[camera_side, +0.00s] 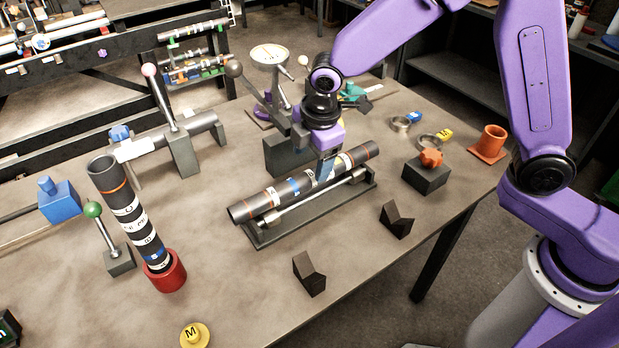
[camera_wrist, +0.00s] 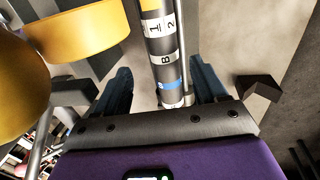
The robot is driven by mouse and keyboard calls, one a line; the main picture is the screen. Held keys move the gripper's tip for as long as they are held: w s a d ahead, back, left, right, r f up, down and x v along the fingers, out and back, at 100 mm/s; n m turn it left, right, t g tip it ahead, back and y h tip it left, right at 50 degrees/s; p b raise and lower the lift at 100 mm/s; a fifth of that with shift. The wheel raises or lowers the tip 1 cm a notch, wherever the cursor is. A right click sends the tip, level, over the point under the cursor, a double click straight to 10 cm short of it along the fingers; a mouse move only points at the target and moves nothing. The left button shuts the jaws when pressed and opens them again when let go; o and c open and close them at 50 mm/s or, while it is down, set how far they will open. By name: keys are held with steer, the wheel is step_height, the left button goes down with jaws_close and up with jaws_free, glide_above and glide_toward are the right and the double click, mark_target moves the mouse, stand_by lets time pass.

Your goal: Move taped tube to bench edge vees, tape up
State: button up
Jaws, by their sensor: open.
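A dark tube (camera_side: 298,187) with white, blue and orange bands lies on a low black stand in the side view. My gripper (camera_side: 326,168) is open, pointing down at the tube's right half. Its two dark blue fingers (camera_wrist: 163,88) flank the tube in the wrist view. Two dark vee blocks, one nearer (camera_side: 309,274) and one farther right (camera_side: 396,220), sit empty near the bench edge; a vee block (camera_wrist: 258,88) also shows in the wrist view.
Another banded tube (camera_side: 132,215) stands tilted in a red cup (camera_side: 165,272) at the left. A silver rod (camera_side: 310,198) runs along the stand's front. A dark block with an orange knob (camera_side: 428,174) is at the right.

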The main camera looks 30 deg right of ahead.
mark_target(310, 174)
steer(key=shift+w+f, duration=0.15)
steer(key=shift+f, duration=1.15)
steer(key=shift+w+f, duration=0.1)
steer(key=shift+f, duration=1.2)
steer(key=shift+r, duration=0.1)
jaws_close()
